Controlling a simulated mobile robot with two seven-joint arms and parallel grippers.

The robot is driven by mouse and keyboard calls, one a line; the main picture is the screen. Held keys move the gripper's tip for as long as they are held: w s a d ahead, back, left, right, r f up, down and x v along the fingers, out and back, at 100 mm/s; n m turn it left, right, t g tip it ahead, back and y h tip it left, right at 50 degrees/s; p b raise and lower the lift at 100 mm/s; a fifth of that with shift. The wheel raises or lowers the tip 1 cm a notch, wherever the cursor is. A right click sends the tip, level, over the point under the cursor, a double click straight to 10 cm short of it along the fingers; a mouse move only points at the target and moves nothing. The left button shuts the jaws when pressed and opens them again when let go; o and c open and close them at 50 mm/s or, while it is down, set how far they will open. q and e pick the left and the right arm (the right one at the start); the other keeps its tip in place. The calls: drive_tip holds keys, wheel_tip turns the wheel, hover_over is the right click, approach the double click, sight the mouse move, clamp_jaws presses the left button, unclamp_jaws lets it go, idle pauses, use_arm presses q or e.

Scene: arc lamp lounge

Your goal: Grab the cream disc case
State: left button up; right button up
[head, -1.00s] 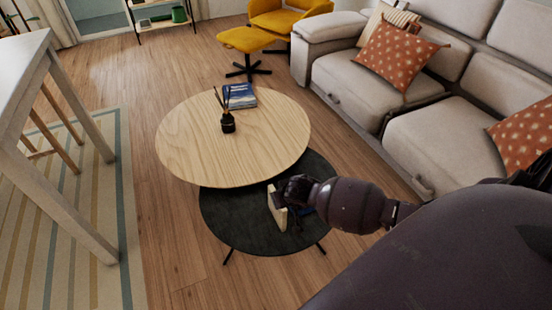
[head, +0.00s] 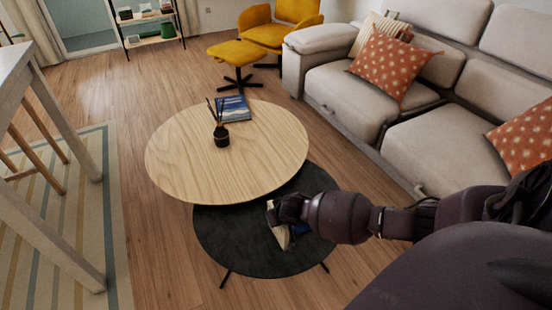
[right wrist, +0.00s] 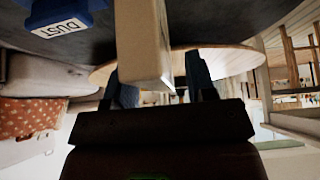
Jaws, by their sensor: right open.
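The cream disc case (head: 281,237) is on the dark lower round table (head: 235,257), partly hidden by my right gripper and looking slanted. It also shows in the right wrist view (right wrist: 143,40), where its near end reaches between the two fingers. My right gripper (right wrist: 157,82) is open around that end; I cannot tell whether either finger touches it. In the head view the right gripper (head: 276,210) is at the top of the case, its fingers mostly hidden. My left gripper is not in view.
A blue object (right wrist: 62,18) with a "DUST" label is beside the case. The higher wooden table (head: 200,165) overlaps the dark one and holds a black reed diffuser (head: 221,136) and a blue book (head: 233,108). A beige sofa (head: 425,125) stands at right.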

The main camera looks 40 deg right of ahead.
drive_tip(key=shift+r, duration=0.1)
clamp_jaws()
idle(0.3)
